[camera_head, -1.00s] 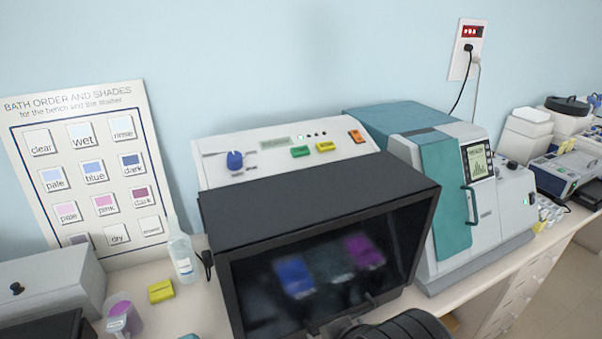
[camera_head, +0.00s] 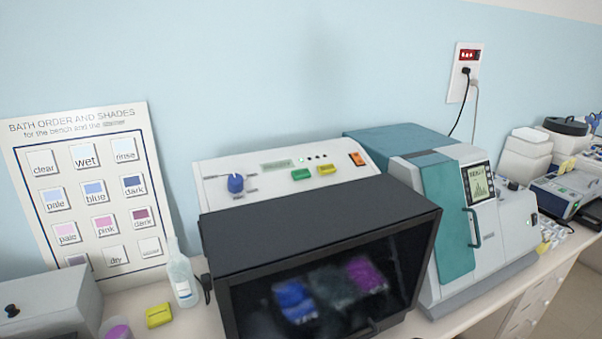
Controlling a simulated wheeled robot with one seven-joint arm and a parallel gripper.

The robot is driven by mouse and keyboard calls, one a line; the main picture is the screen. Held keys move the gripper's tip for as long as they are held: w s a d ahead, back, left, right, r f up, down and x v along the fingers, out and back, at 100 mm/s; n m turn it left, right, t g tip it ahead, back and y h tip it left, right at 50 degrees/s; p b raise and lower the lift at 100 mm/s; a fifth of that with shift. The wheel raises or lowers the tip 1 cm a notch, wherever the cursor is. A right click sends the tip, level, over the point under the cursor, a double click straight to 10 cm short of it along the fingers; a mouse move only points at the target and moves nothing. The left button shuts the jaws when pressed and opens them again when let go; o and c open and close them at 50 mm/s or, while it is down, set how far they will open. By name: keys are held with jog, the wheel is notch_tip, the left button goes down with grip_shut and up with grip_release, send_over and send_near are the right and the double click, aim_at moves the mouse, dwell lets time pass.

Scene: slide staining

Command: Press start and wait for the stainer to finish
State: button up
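The stainer (camera_head: 318,216) stands on the bench in the middle, with a black hood and a dark see-through front. Blue (camera_head: 294,298) and purple (camera_head: 365,273) patches show dimly through the front. Its white control panel (camera_head: 225,172) rises behind the hood. The panel has a blue knob (camera_head: 235,183), a small display (camera_head: 277,164), a green button (camera_head: 301,174), a yellow button (camera_head: 327,169) and an orange switch (camera_head: 357,159). A small green light (camera_head: 301,159) is lit beside the display. The display text is too small to read. My gripper is not in view.
A teal and white machine (camera_head: 447,207) stands close to the right of the stainer. A squeeze bottle (camera_head: 181,274) and a yellow block (camera_head: 159,316) sit to its left, with a bath chart (camera_head: 88,190) behind. A grey box (camera_head: 50,300) is at far left.

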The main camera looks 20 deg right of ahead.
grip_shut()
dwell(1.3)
